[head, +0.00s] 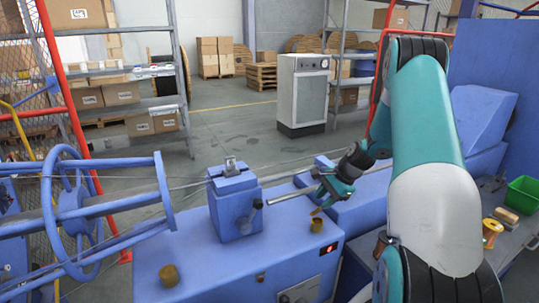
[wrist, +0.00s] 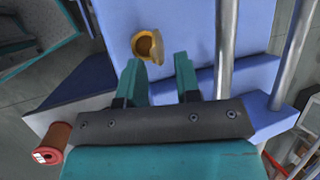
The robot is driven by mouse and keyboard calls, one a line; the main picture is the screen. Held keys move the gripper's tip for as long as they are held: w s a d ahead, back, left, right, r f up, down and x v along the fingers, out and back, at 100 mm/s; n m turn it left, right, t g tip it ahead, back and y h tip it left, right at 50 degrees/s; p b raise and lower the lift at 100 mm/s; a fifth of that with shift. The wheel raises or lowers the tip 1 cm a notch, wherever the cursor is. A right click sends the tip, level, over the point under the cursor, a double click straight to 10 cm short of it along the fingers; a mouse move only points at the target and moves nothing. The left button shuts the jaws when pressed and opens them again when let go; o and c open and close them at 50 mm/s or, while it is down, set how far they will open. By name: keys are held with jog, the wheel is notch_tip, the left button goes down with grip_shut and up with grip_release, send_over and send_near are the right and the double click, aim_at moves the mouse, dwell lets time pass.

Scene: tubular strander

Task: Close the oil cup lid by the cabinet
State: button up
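A brass oil cup (head: 317,226) stands on the blue machine top, on the side toward the grey-white cabinet (head: 302,95). A tilted yellowish piece just above it looks like its raised lid (head: 315,211). In the wrist view the round brown mouth of the oil cup (wrist: 147,44) shows uncovered, just beyond my fingertips. My gripper (head: 322,194) hangs above and near this cup. In the wrist view my gripper (wrist: 157,62) has its two fingers apart with nothing between them. A second brass oil cup (head: 169,275) sits at the machine's front left.
A blue block with a clamp (head: 235,200) and a protruding rod stands left of my gripper. A blue wheel frame (head: 75,205) is farther left. A green bin (head: 522,195) and a spool (head: 491,230) lie at right. Open floor lies behind the machine.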

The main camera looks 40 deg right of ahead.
jog(key=v, duration=1.4)
jog(key=w+a+r+n, duration=0.1)
jog(key=a+n, duration=0.3)
jog(key=a, duration=0.5)
jog(key=w+a+r+n+g, duration=0.1)
jog(key=a+r+n, duration=0.3)
jog(key=a, duration=0.5)
jog(key=w+a+r+n+g, duration=0.1)
jog(key=w+a+r+n, duration=0.1)
jog(key=a, duration=0.6)
jog(key=shift+w+a+r+n+y, duration=0.25)
jog(key=shift+a+r+n+y, duration=0.25)
jog(key=shift+n, duration=0.6)
jog(key=shift+d, duration=0.1)
